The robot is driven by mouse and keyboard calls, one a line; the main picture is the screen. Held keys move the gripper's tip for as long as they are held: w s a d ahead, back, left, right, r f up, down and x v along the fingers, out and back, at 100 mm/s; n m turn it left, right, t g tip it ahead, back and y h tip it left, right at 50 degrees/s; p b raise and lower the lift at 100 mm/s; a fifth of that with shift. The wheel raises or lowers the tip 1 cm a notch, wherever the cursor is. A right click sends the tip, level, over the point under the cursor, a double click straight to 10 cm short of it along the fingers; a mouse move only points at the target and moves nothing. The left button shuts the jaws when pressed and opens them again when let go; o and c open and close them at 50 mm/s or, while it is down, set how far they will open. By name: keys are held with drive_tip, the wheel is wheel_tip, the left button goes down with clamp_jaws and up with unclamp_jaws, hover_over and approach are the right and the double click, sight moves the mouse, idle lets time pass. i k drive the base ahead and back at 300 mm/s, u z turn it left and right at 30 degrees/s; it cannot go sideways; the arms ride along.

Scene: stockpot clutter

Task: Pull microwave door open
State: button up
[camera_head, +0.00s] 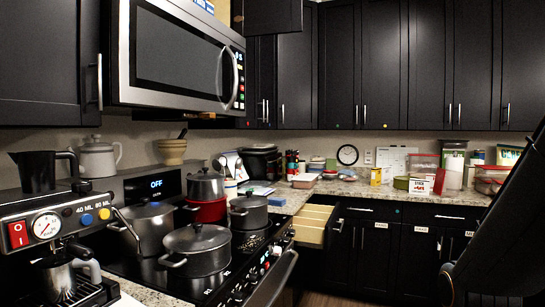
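The microwave (175,55) is mounted under the upper cabinets at the upper left. It has a steel frame and a dark glass window. Its door looks shut, with no gap seen along its edge. The curved steel door handle (228,78) stands upright at the right side of the door, just left of the control panel (240,83). Nothing touches the handle. A dark part of my arm (505,235) fills the lower right edge, well away from the microwave. No gripper fingers can be made out.
Several pots, including a grey stockpot (196,250), stand on the stove below the microwave. A coffee machine (55,240) is at the lower left. A drawer (315,222) is pulled out right of the stove. An upper cabinet door (272,15) stands open. The space before the microwave looks clear.

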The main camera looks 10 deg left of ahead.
sight(162, 56)
drive_tip(key=i, duration=1.85)
drive_tip(key=u, duration=0.85)
